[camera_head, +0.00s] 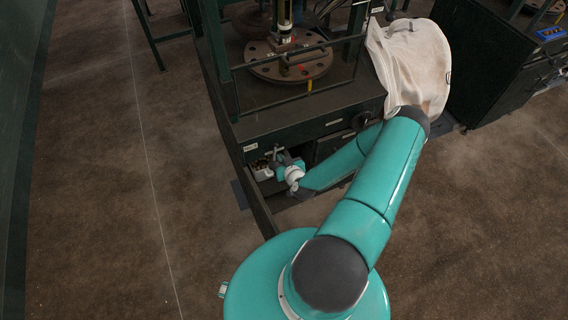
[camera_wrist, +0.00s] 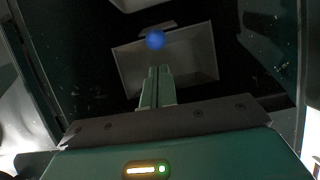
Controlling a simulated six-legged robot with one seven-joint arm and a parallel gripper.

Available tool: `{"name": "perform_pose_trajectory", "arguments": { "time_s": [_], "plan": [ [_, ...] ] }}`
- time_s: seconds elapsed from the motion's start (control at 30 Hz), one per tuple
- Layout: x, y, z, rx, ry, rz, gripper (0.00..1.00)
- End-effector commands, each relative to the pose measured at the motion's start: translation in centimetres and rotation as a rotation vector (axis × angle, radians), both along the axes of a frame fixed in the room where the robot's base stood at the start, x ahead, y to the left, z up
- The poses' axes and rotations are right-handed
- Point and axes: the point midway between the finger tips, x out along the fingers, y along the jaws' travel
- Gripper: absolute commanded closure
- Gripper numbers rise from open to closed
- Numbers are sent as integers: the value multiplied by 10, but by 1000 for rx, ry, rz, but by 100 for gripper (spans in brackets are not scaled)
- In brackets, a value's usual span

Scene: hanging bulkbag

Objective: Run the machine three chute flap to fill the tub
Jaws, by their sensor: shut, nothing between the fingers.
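My gripper (camera_wrist: 158,72) is shut and empty, its fingers together in the middle of the wrist view. Just beyond the fingertips is a round blue knob (camera_wrist: 155,39); I cannot tell whether they touch it. Behind it is a grey rectangular panel or tray-like shape (camera_wrist: 190,62) with a lighter rim, in a dark recess. I cannot tell if this is the chute flap or the tub. In the head view my gripper (camera_head: 276,155) is at the open lower front of a dark green machine (camera_head: 300,128). My wrist hides part of that opening.
A white bulk bag (camera_head: 410,65) hangs at the machine's right side, close to my arm. A round metal plate (camera_head: 262,68) sits on top inside a frame. Another dark cabinet (camera_head: 490,60) stands at the right. The brown floor (camera_head: 110,200) at left is clear.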

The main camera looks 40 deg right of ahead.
Motion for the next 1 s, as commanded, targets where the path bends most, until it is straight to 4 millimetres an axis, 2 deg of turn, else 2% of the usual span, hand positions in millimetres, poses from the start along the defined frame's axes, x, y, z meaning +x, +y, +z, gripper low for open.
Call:
{"name": "perform_pose_trajectory", "arguments": {
  "time_s": [0.1, 0.33, 0.67, 1.0],
  "plan": [
    [17, -4, -8, 1, -1, 0, 100],
    [32, -6, -14, 0, 0, 4, 100],
    [31, -6, -15, -2, -5, 3, 100],
    [18, -1, -42, -35, -127, 8, 100]
  ]
}}
